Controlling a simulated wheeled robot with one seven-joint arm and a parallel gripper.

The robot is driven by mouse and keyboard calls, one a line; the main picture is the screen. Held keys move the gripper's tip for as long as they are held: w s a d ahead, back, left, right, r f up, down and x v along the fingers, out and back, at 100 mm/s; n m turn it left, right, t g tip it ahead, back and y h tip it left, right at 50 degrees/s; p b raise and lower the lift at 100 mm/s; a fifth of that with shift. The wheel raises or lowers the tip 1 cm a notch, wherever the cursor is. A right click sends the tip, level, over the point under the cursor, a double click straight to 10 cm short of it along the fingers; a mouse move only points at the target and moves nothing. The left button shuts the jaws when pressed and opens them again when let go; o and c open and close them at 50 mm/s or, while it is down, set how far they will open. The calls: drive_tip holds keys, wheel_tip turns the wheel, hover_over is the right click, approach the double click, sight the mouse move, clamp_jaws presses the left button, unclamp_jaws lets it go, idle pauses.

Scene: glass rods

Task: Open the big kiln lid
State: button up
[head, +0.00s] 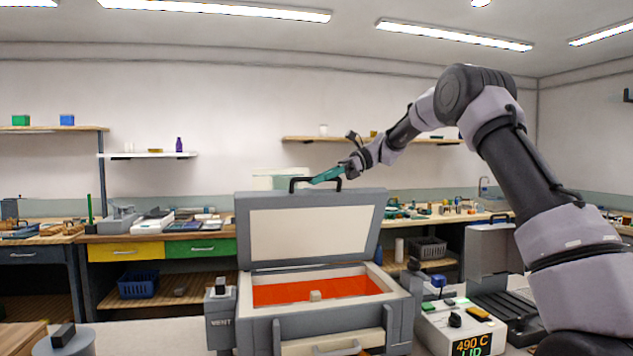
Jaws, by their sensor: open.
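The big kiln (347,313) stands in front of me with its grey lid (377,220) raised upright at the back. The lid's pale inner face is toward me. The kiln's chamber shows a red-orange floor (275,292) with a small pale block (315,296) on it. A dark handle (292,182) sits on the lid's top edge. My gripper (326,175), with teal fingers, is open at the handle, reaching in from the right. I cannot tell whether the fingers touch the handle.
A smaller device with an open lid (487,250) and a control box reading 490 C (473,345) stand to the right. A grey vent box (220,318) stands at the kiln's left. Benches with tools, a blue basket (138,284) and shelves line the back wall.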

drive_tip(key=v, duration=1)
drive_tip(key=s+d+r+n+t+h, duration=0.1)
drive_tip(key=s+d+n+t+h, duration=0.25)
drive_tip(key=s, duration=0.55)
drive_tip(key=s+d+r+n+t+h, duration=0.25)
drive_tip(key=s+d, duration=0.25)
drive_tip(key=s, duration=0.5)
drive_tip(key=s+d+f+n+t+h, duration=0.2)
drive_tip(key=s+d+f, duration=0.2)
drive_tip(key=s, duration=0.5)
drive_tip(key=s+d+f+n+t+h, duration=0.3)
drive_tip(key=s+d+f, duration=0.2)
drive_tip(key=s+d, duration=0.2)
drive_tip(key=shift+s, duration=1.15)
